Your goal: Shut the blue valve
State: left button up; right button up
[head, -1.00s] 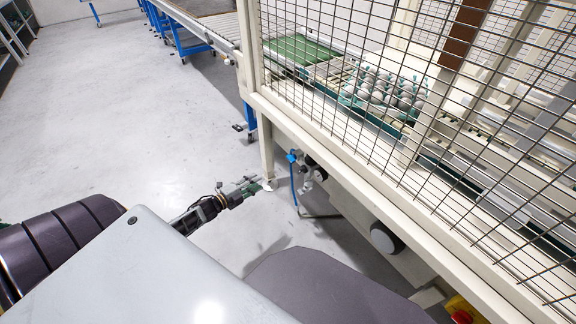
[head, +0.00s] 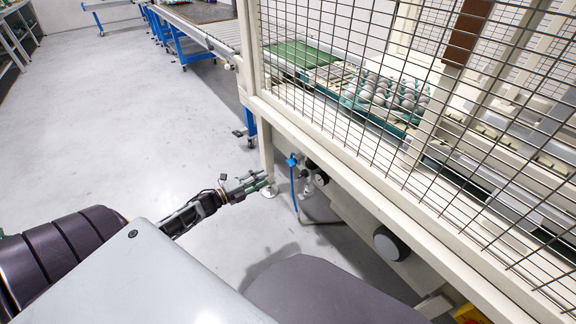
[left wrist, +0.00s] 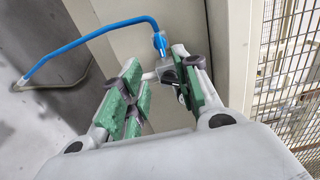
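The blue valve (head: 291,160) is a small blue fitting with a blue hose hanging from it, low on the machine frame beside its front leg. In the left wrist view the blue fitting (left wrist: 160,42) sits at the hose's end, above a metal body with a dark round part. My left gripper (head: 267,181) is just left of the valve in the head view and looks apart from it. In the left wrist view its green-padded fingers (left wrist: 160,66) are spread, with the metal body seen between and beyond their tips. Contact cannot be told. My right gripper is not in view.
A pressure gauge (head: 321,180) and fittings sit right of the valve. The cream machine leg (head: 266,155) stands close to my left gripper. A wire mesh guard (head: 350,70) rises above the frame. The floor (head: 120,120) on the left is clear.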

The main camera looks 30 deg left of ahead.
aim_at(289, 164)
pick_arm(q)
jog(key=shift+b+x, duration=1.65)
jog(key=shift+x, duration=3.85)
jog(key=shift+b+x, duration=0.35)
jog(key=shift+x, duration=0.9)
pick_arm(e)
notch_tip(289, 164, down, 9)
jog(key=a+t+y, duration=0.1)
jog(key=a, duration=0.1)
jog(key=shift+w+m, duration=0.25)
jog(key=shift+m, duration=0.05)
pick_arm(q)
jog(key=shift+c, duration=0.5)
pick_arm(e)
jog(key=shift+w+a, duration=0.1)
pick_arm(q)
grip_shut()
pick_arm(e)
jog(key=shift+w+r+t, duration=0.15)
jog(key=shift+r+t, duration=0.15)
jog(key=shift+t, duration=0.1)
